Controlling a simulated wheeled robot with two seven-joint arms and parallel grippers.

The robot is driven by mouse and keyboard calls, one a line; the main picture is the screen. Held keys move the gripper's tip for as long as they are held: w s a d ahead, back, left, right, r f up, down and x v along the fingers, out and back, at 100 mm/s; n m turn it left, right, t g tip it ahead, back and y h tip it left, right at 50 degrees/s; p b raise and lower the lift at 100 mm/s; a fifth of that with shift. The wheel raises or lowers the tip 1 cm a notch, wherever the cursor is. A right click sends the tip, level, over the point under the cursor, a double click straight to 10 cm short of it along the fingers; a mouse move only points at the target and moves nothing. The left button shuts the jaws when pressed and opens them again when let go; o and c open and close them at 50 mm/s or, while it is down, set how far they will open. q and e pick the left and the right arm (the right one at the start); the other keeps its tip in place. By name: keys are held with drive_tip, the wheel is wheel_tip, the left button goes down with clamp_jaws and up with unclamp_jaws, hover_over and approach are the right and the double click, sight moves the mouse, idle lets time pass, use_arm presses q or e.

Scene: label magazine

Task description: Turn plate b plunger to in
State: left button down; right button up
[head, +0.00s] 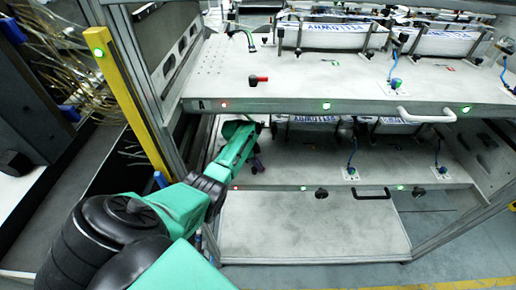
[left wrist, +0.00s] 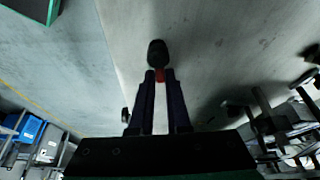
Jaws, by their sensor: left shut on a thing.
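The lower plate (head: 300,165), which I take to be plate b, is a grey shelf under the upper plate marked A. My left gripper (head: 257,163) reaches in over its left part. In the left wrist view the fingers (left wrist: 160,82) are shut on the plate b plunger, with its black knob (left wrist: 157,52) just beyond the fingertips. A bit of red (left wrist: 160,76) shows between the fingertips. In the head view the plunger is hidden or too small to make out. My right gripper is not in view.
The upper plate (head: 215,88) overhangs the lower one and carries a black and red plunger (head: 258,80). A yellow post (head: 128,95) stands left of my arm. A white handle (head: 425,116) and a black handle (head: 372,193) stick out in front.

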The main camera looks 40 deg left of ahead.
use_arm(q)
drive_tip(key=shift+d+m+b, duration=0.15)
drive_tip(key=shift+m+b, duration=0.3)
drive_tip(key=shift+m, duration=0.35)
drive_tip(key=shift+s+h, duration=0.1)
drive_tip(key=shift+h, duration=0.2)
drive_tip(key=c, duration=0.9)
unclamp_jaws()
